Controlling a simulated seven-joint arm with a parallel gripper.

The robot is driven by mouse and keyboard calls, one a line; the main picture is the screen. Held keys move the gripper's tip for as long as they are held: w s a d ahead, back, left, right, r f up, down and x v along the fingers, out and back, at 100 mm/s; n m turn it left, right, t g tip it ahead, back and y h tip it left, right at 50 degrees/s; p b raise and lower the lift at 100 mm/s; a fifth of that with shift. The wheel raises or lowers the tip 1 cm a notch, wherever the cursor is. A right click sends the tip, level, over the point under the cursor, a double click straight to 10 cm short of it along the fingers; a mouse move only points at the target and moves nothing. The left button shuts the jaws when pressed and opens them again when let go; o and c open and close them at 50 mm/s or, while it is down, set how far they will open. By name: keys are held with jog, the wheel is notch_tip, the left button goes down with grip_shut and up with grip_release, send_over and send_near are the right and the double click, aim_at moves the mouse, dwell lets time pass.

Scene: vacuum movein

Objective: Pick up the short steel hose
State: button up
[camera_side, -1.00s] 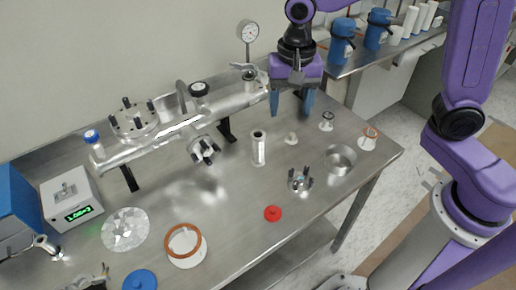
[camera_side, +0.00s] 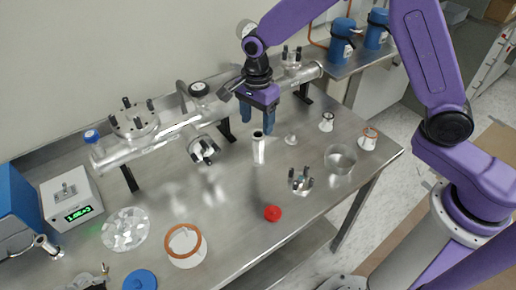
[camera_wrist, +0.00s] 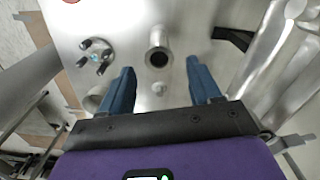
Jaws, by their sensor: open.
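The short steel hose (camera_side: 258,150) looks like a bright steel tube standing upright near the middle of the steel table. In the wrist view its open flanged top end (camera_wrist: 158,58) shows as a dark round hole between and just beyond my fingertips. My gripper (camera_side: 257,125) has purple housing and blue fingers. It is open and empty, pointing down, above and slightly behind the hose in the side view. The two blue fingers (camera_wrist: 160,72) are apart in the wrist view, with nothing between them touching. The gap in height to the hose is hard to tell.
A long steel manifold (camera_side: 170,135) with flanges and a valve runs behind the hose. A clamp with dark studs (camera_side: 300,181), a red cap (camera_side: 272,213), a steel cup (camera_side: 340,160) and a small white fitting (camera_side: 291,139) stand near it. Bare table lies left of the hose.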

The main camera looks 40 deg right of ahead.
aim_at(258, 147)
notch_tip(258, 147, down, 10)
jog(key=shift+d+f, duration=0.1)
jog(key=c, duration=1)
